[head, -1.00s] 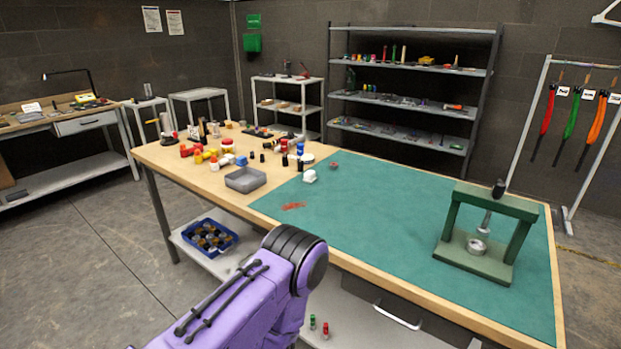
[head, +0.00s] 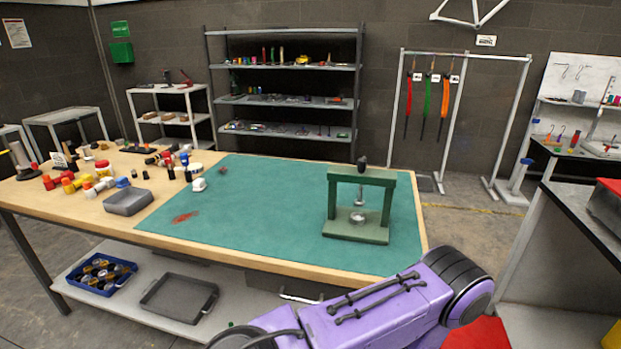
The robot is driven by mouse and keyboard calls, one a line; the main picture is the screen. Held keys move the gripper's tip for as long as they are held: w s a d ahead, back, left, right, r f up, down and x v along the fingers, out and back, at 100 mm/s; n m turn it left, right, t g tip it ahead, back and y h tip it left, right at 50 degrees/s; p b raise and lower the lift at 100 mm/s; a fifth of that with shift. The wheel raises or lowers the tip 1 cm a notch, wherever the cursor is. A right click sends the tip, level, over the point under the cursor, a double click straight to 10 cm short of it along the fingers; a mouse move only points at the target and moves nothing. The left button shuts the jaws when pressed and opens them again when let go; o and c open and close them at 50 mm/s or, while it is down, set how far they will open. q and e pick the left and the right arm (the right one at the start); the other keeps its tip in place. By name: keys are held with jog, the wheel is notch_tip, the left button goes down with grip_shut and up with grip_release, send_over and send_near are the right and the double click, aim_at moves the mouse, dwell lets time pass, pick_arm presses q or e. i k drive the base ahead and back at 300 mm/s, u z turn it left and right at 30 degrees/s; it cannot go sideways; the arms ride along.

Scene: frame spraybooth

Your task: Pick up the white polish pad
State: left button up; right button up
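A small white block-like object (head: 199,185) lies on the green mat (head: 270,215) near its back left corner. It may be the white polish pad, but it is too small to be sure. No gripper touches it. A purple link of one of my arms crosses the bottom of the head view, in front of the bench. Neither of my grippers is in view, so I cannot see their state.
A green press (head: 358,205) stands on the mat's right part. A grey tray (head: 129,201) and several bottles and small items crowd the bench's left end. The mat's middle is mostly clear, with a reddish patch (head: 184,217). A dark counter (head: 580,215) stands at right.

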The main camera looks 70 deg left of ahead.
aim_at(199, 185)
jog(key=z, duration=0.9)
jog(key=k, duration=1.9)
jog(key=u, duration=1.65)
